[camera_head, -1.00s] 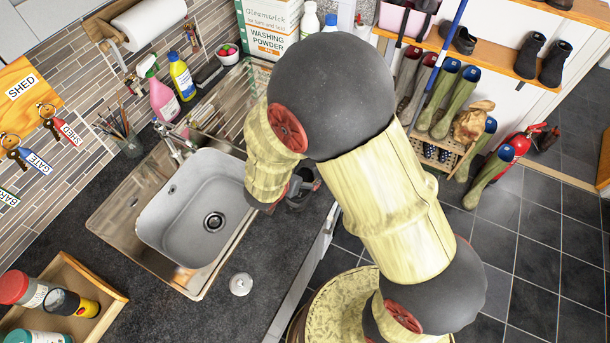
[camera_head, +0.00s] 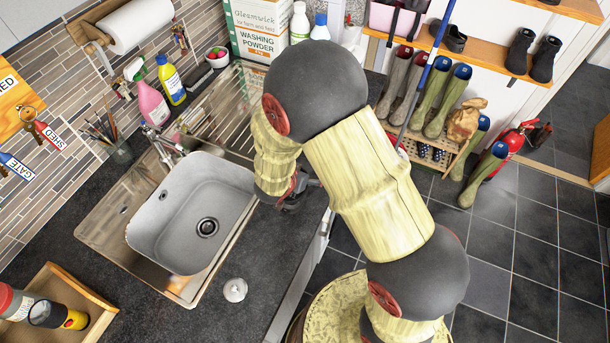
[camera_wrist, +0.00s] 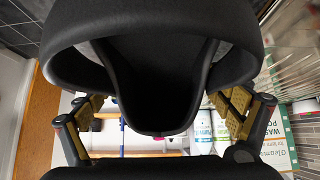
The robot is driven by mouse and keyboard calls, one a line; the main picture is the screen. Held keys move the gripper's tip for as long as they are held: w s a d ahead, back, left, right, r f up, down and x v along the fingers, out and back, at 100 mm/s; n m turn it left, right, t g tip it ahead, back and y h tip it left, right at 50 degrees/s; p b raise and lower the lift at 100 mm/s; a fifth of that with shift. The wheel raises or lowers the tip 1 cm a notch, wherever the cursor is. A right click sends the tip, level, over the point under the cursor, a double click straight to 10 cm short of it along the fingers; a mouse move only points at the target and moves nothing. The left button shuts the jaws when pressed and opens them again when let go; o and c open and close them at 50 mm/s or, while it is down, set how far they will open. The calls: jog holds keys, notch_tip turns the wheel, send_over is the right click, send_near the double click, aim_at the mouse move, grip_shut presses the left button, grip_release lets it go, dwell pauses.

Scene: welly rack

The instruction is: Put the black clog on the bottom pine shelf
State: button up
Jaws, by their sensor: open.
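A large black clog-like shape (camera_wrist: 160,110) with a curved rim fills the upper middle of the wrist view. Its narrow end comes down between the two yellow-padded fingers of my gripper (camera_wrist: 162,108), which stand apart on either side. I cannot tell if they touch it. In the head view my gripper (camera_head: 292,192) is small and dark beside the counter's front edge, right of the sink, partly behind my arm. Another dark clog (camera_head: 450,37) sits on the lower pine shelf (camera_head: 485,60) at the upper right. A higher pine shelf (camera_head: 575,8) is cut by the frame.
The sink (camera_head: 195,215) and counter (camera_head: 190,318) lie left of my arm. Detergent bottles and a washing powder box (camera_head: 258,30) stand behind. Dark shoes (camera_head: 533,55) occupy the lower shelf's right part.

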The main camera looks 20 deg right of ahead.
jog(key=shift+c, duration=0.5)
jog(key=c, duration=1.4)
jog(key=shift+o, duration=0.2)
jog(key=shift+r, duration=0.1)
